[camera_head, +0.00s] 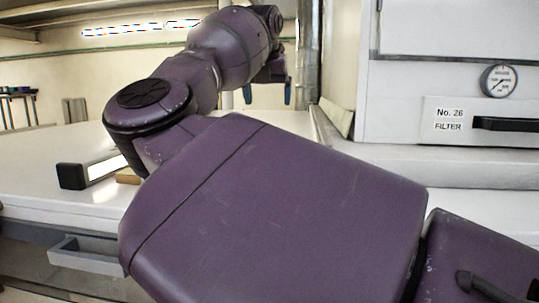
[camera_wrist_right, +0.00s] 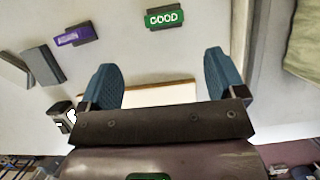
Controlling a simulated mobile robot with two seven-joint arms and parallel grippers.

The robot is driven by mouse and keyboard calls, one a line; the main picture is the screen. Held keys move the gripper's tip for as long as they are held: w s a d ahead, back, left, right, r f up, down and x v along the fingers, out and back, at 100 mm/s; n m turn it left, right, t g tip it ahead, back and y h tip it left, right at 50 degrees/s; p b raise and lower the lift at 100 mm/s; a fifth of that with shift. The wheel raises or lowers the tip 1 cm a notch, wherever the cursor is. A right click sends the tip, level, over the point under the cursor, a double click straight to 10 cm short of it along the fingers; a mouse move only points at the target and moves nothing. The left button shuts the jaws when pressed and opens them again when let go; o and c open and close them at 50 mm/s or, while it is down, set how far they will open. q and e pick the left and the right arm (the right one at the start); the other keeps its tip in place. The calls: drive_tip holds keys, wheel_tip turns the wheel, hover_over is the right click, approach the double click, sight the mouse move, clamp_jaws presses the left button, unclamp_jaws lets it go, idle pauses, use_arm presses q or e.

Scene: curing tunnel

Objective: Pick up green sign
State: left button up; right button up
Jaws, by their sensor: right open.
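The green sign (camera_wrist_right: 165,17) is a small block lettered GOOD on a pale surface at the top of the right wrist view. My right gripper's two blue fingers (camera_wrist_right: 160,62) are spread apart with nothing between them, and the sign lies beyond their tips, slightly right of the middle. In the head view the right gripper (camera_head: 268,92) shows small at the end of my purple arm. No green sign is visible there; the arm covers much of the worktop. My left gripper is in neither view.
A purple sign (camera_wrist_right: 76,36) and grey slabs (camera_wrist_right: 40,66) lie left of the green sign. A pale board (camera_wrist_right: 150,95) lies beneath the fingers. In the head view, a black block (camera_head: 72,177) sits at left, and a white cabinet (camera_head: 410,90) with a gauge (camera_head: 499,81) stands at right.

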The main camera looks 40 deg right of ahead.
drive_tip(key=x, duration=1)
drive_tip(key=shift+d+f, duration=0.3)
drive_tip(key=shift+d, duration=0.05)
drive_tip(key=c, duration=1)
drive_tip(key=shift+r, duration=0.2)
